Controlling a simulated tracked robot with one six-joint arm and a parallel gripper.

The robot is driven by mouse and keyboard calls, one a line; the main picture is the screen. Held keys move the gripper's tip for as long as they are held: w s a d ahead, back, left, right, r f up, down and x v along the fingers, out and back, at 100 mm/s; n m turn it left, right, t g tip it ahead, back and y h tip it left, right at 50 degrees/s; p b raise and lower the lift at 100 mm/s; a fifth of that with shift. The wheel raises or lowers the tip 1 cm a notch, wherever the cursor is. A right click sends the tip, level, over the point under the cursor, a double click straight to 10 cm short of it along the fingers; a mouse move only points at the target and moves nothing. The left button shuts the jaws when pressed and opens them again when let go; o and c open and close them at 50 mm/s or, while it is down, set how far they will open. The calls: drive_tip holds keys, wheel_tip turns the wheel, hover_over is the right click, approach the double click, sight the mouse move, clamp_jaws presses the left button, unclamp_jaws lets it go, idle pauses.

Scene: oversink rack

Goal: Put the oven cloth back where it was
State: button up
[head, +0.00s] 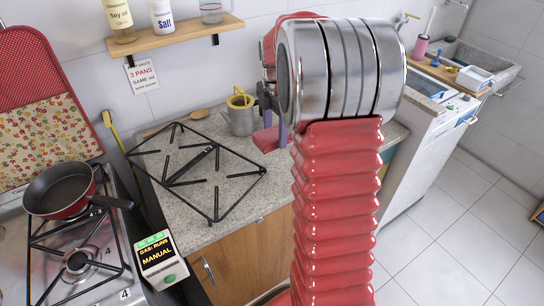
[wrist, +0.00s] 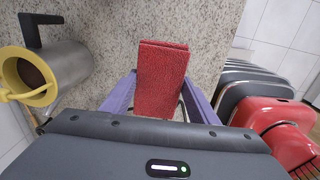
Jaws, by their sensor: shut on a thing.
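A folded red cloth, which I take to be the oven cloth, (wrist: 162,75) is between the purple fingers of my gripper (wrist: 160,98) in the wrist view. My gripper is shut on it. The cloth sticks out past the fingertips over the speckled grey worktop. In the head view the red cloth (head: 266,139) shows just left of a purple finger, over the worktop. My arm hides most of the gripper there. I cannot tell whether the cloth touches the worktop.
A grey metal pot with a yellow rim (head: 240,117) stands close to the left of the cloth. A black pan grate (head: 195,165) lies on the worktop (head: 228,235). A frying pan (head: 62,187) sits on the hob. A wall shelf (head: 175,37) holds bottles above. A sink (head: 480,62) is at far right.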

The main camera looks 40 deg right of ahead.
sight(275, 133)
drive_tip(key=shift+f, duration=1.6)
drive_tip(key=shift+f, duration=0.1)
drive_tip(key=shift+f, duration=2.4)
drive_tip(key=o, duration=1)
wheel_tip(275, 133, up, 12)
drive_tip(key=shift+r, duration=0.1)
